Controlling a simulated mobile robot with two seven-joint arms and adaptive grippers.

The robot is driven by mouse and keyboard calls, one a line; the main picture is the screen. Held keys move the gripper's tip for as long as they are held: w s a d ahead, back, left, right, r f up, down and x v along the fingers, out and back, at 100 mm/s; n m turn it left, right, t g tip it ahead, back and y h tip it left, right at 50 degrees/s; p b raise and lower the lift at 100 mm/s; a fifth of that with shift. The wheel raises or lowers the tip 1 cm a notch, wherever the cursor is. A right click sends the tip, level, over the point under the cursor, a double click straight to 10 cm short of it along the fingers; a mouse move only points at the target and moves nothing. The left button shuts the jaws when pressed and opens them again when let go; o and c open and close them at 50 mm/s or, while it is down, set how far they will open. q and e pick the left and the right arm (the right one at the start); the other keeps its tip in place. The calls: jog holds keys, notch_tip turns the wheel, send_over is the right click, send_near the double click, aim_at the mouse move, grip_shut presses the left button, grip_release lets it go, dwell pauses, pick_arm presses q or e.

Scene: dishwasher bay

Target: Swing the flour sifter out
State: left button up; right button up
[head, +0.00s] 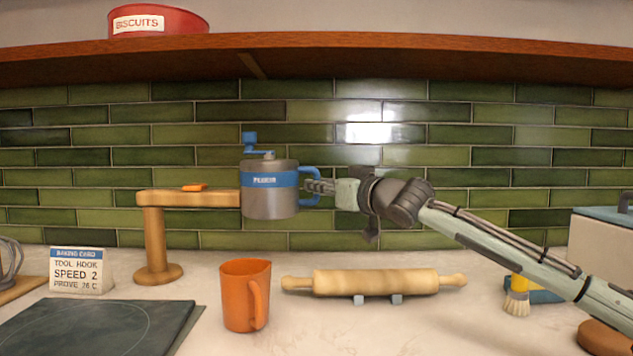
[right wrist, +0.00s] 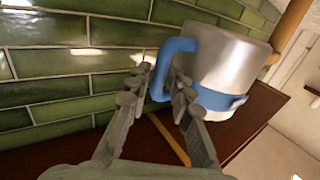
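The flour sifter (head: 268,201) is a grey metal can with a blue band, a blue crank on top and a blue loop handle on its right side. It is at the right end of a wooden arm (head: 190,198) on a wooden post. My right gripper (head: 318,187) is at the handle, coming from the right. In the right wrist view its fingers (right wrist: 160,85) stand apart on either side of the blue handle (right wrist: 180,46), with what looks like a small gap. Firm contact cannot be made out. My left gripper is not in view.
Below stand an orange jug (head: 243,297) and a rolling pin (head: 375,282) on rests. A recipe sign (head: 80,272) and dark slab (head: 95,327) are at left; a brush (head: 517,298) is at right. A wooden shelf (head: 350,57) runs above; green tiles are behind.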

jog(key=shift+x, duration=0.9)
grip_shut()
